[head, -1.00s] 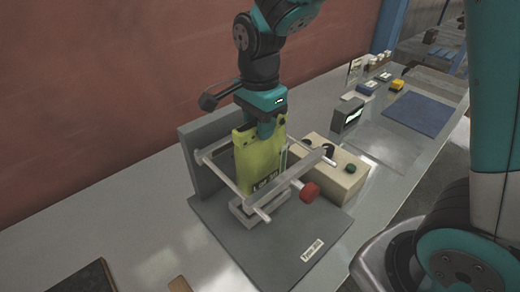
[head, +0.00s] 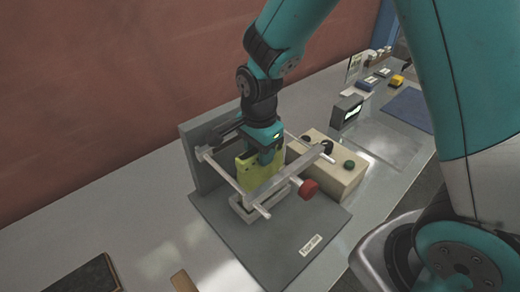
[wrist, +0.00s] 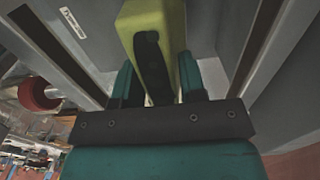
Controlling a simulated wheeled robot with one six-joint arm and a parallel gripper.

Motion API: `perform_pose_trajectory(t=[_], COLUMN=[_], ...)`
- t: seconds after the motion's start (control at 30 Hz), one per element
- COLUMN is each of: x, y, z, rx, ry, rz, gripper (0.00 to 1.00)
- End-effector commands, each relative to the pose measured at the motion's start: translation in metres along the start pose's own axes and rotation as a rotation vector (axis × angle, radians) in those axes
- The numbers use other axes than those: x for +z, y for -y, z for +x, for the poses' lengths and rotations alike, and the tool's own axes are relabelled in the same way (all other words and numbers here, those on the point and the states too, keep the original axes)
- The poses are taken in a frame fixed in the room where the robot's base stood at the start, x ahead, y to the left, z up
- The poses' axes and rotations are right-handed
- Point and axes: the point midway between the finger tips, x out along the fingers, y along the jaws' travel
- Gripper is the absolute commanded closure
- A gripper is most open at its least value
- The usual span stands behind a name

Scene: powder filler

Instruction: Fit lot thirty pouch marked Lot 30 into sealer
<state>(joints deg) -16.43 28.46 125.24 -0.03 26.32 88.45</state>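The yellow-green pouch (head: 247,170) is upright inside the frame of the sealer, between its back plate and front bar. Its label is hidden from the head view now. The sealer (head: 275,235) has a grey base plate, an upright grey back plate, pale rails and a red knob (head: 307,189). My gripper (head: 265,150) is shut on the pouch from above, low between the rails. In the wrist view the pouch (wrist: 160,18) sits between the two teal fingers (wrist: 157,88), with a dark strip along its near face. The pouch's lower end is hidden behind the front bar.
A beige box (head: 336,178) with dark and green knobs stands close to the sealer's right. A small display (head: 347,112) and a blue mat (head: 408,110) lie farther right. A dark board (head: 85,276) lies at front left. The bench left of the sealer is mostly clear.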

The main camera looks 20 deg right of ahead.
Motion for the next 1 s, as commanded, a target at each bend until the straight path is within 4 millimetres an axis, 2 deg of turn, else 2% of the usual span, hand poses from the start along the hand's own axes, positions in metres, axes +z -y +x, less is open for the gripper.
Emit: perform_pose_trajectory(t=[0.03, 0.07, 0.3, 0.47, 0.57, 0.8, 1.0], x=[0.000, 0.000, 0.000, 0.000, 0.000, 0.000, 0.000], y=[0.000, 0.000, 0.000, 0.001, 0.002, 0.001, 0.001], z=[0.000, 0.000, -0.001, -0.011, -0.029, -0.082, -0.113], rx=[0.000, 0.000, 0.000, -0.004, -0.008, -0.008, -0.004], ry=[0.000, 0.000, 0.000, 0.000, 0.000, 0.000, 0.000], rz=[0.000, 0.000, 0.000, 0.000, 0.000, 0.000, 0.000], gripper=[0.50, 0.45, 0.45, 0.45, 0.45, 0.45, 0.45])
